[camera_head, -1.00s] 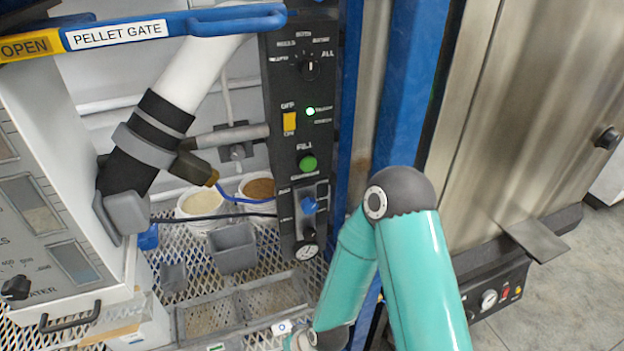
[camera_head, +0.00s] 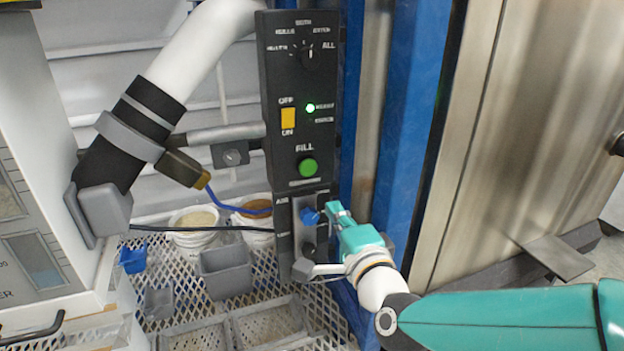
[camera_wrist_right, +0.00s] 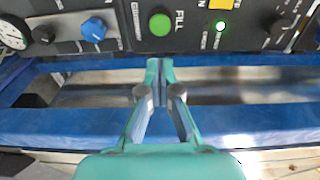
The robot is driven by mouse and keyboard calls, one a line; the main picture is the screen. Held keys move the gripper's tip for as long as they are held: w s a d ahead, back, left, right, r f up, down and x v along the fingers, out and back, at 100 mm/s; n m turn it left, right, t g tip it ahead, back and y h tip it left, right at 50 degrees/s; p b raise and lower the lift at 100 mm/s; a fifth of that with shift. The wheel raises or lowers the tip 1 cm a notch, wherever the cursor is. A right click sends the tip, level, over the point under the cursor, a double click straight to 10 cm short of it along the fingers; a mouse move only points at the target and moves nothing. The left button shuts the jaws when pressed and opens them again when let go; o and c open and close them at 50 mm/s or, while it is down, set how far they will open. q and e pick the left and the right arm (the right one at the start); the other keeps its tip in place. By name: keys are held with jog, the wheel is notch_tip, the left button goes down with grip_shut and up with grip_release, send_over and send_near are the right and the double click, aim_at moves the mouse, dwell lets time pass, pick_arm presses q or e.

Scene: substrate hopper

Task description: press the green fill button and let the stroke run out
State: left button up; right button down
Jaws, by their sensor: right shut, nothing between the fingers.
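The green fill button (camera_head: 307,168) sits on the black control panel (camera_head: 284,90), under the word FILL. It also shows in the right wrist view (camera_wrist_right: 160,24), ahead of the fingers and apart from them. My right gripper (camera_head: 330,208) is below and a little right of the button, beside the blue knob (camera_head: 309,216). In the right wrist view its fingers (camera_wrist_right: 159,66) are shut together with nothing between them. The fingertips appear short of the panel face. My left gripper is not in view.
A yellow switch (camera_head: 288,118) and a lit green lamp (camera_head: 310,108) are above the button. A blue post (camera_head: 410,130) stands right of the panel. A grey bin (camera_head: 226,272) and white tubs (camera_head: 194,226) stand on the mesh shelf at lower left.

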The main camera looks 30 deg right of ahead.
jog(key=p, duration=0.3)
send_near(308, 167)
jog(key=x, duration=0.7)
jog(key=shift+w+f, duration=0.1)
jog(key=shift+f, duration=0.2)
jog(key=shift+w+d+f+b, duration=0.1)
jog(key=shift+w+b, duration=0.25)
jog(key=shift+b, duration=0.15)
jog(key=shift+w+d+f+b, duration=0.1)
jog(key=shift+w+b, duration=0.25)
jog(key=shift+b, duration=0.1)
jog(key=shift+r, duration=0.55)
